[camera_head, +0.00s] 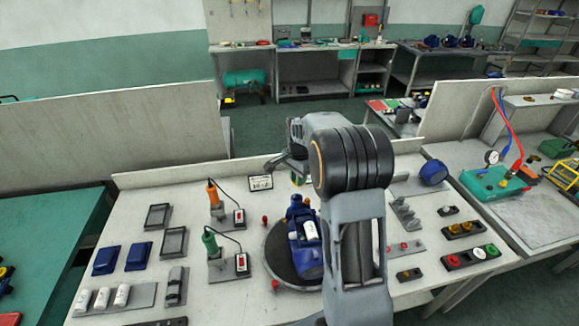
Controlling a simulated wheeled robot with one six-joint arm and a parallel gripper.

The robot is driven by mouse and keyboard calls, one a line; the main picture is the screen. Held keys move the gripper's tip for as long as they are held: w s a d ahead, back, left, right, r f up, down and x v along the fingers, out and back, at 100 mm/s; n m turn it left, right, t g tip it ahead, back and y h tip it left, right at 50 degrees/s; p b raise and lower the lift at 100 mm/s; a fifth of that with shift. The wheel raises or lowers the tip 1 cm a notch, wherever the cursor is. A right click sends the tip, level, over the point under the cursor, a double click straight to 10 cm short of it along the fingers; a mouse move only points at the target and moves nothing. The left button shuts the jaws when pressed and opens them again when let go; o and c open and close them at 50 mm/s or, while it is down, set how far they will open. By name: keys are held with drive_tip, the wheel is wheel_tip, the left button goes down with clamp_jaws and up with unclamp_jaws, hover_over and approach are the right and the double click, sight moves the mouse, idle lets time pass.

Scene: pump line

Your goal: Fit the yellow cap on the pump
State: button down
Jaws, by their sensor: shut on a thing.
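The blue pump (313,262) lies on a dark round plate (277,255) at the middle of the bench, partly behind my arm. My gripper (285,166) is beyond the pump, above the back of the bench, and partly hidden by my arm. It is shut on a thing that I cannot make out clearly. Orange-yellow caps (466,227) sit in a dark holder at the right. A smaller dark holder (409,274) with a yellowish piece is nearer the pump.
Two corded tools (213,195) stand left of the pump. Blue covers (107,259), grey trays and white cylinders (102,298) lie further left. Red and green caps (485,252) are at the right. A low panel (165,125) runs behind the bench.

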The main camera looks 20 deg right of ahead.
sight(296, 198)
drive_tip(key=shift+w+f, duration=0.2)
drive_tip(key=shift+w, duration=0.1)
drive_tip(key=shift+a+f+b, duration=0.15)
drive_tip(key=shift+f+b, duration=2.15)
drive_tip(key=shift+f, duration=0.75)
drive_tip(key=shift+s, duration=0.1)
drive_tip(key=shift+f+b, duration=0.3)
drive_tip(key=shift+f, duration=0.15)
drive_tip(key=c, duration=1)
unclamp_jaws()
drive_tip(key=shift+o, duration=0.2)
drive_tip(key=shift+r, duration=0.2)
